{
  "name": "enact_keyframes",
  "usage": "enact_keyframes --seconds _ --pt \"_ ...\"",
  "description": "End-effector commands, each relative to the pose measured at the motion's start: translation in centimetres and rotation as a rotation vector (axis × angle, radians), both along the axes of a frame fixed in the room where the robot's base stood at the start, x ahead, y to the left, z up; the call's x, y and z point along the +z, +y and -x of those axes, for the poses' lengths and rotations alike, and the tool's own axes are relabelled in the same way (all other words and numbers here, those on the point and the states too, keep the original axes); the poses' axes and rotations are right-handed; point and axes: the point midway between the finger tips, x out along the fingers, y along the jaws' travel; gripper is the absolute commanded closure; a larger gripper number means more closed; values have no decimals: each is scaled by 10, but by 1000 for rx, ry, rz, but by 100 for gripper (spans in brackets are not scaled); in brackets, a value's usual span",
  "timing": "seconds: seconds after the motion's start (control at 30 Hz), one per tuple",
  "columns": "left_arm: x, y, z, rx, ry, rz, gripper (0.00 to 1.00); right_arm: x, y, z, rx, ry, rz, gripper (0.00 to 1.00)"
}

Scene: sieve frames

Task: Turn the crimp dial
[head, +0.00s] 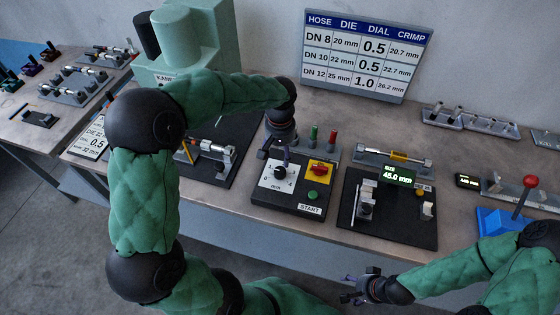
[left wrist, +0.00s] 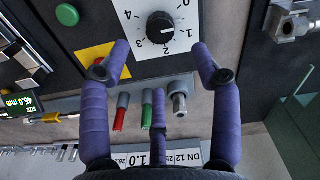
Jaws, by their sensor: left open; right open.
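The crimp dial (head: 280,172) is a black round knob on a white numbered plate (head: 268,184) on a dark control box. It shows again in the left wrist view (left wrist: 160,27), where a small white mark on the knob points to the right, roughly towards the 0 and 1. My left gripper (head: 274,154) is above and just behind the dial, pointing down. My right gripper (head: 358,288) is open and empty in front of the table.
Beside the dial are a red knob on a yellow plate (head: 320,170) and a green START button (head: 313,195). A chart (head: 367,55) lists hose, die and dial values. A measuring station (head: 390,215) sits to the right.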

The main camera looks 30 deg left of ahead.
Motion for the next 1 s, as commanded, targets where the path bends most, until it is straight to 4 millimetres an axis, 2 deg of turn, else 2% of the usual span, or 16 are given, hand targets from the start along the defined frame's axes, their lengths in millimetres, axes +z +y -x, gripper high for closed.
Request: enact_keyframes --seconds 0.1,0.23,0.83,1.0 --pt "16 0 -1 -1 -2 -1 37 0 0 0 0 0 0 33" --pt "26 0 0 -1 -2 -1 37 0 0 0 0 0 0 33" --pt "29 0 0 0 -1 0 37 1 0 0 0 0 0 33" --pt "48 0 0 0 -1 0 37 19 0 0 0 0 0 33"
